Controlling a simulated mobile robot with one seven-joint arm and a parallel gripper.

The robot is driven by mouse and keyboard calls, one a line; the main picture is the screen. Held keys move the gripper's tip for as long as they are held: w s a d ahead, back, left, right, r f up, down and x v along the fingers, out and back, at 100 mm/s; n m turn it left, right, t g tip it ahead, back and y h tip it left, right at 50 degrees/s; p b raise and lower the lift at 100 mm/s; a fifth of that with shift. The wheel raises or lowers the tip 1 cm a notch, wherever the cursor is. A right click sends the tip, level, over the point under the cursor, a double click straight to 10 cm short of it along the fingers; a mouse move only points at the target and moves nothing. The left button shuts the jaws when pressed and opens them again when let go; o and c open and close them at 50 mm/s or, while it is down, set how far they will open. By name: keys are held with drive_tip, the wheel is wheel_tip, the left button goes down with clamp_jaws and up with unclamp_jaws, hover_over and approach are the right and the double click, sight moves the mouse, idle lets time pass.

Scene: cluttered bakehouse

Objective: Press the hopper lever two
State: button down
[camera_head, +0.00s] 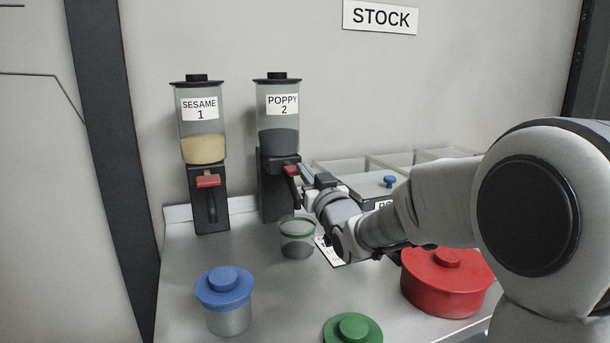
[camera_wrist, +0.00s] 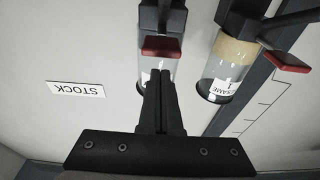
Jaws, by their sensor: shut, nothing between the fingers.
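Hopper two, labelled POPPY 2 (camera_head: 279,135), is a clear, dark-lidded dispenser with dark grey contents and a dark base. Its red lever (camera_head: 291,170) shows at the front, and in the upside-down wrist view the red lever (camera_wrist: 162,47) sits just beyond my fingertips. My gripper (camera_head: 306,174) is shut and empty, right beside this lever; I cannot tell whether it touches. In the wrist view my closed fingers (camera_wrist: 160,76) cover part of the hopper and its label. A clear cup with a green rim (camera_head: 297,239) stands below the hopper, with something greyish low inside.
SESAME 1 hopper (camera_head: 203,150) with its red lever (camera_head: 208,181) stands to the left. A blue-lidded jar (camera_head: 224,300), a green lid (camera_head: 353,329) and a red pot (camera_head: 446,283) stand in front. Bins (camera_head: 345,167) lie behind my arm. The counter's left-middle is clear.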

drive_tip(key=v, duration=0.8)
drive_tip(key=shift+s+r, duration=0.15)
drive_tip(key=shift+r, duration=0.05)
idle(0.3)
wheel_tip(320, 180, up, 8)
drive_tip(key=w+g+h+p, duration=0.1)
drive_tip(key=g+p, duration=0.3)
drive_tip(key=p, duration=1.4)
drive_tip(key=shift+w+a+r+h+p, duration=0.25)
drive_tip(key=shift+w+a+h+p, duration=0.1)
drive_tip(key=shift+w+h+p, duration=0.05)
drive_tip(key=shift+f, duration=0.1)
drive_tip(key=p, duration=0.1)
hover_over(293, 167)
drive_tip(key=f+v, duration=0.1)
drive_tip(key=v, duration=0.2)
wheel_tip(293, 167, down, 2)
drive_tip(key=shift+s+d+f, duration=0.1)
drive_tip(key=shift+d+f, duration=0.1)
drive_tip(key=shift+f, duration=0.8)
drive_tip(key=shift+s+d+f, duration=0.15)
drive_tip(key=shift+d+f, duration=0.05)
drive_tip(key=shift+f, duration=0.8)
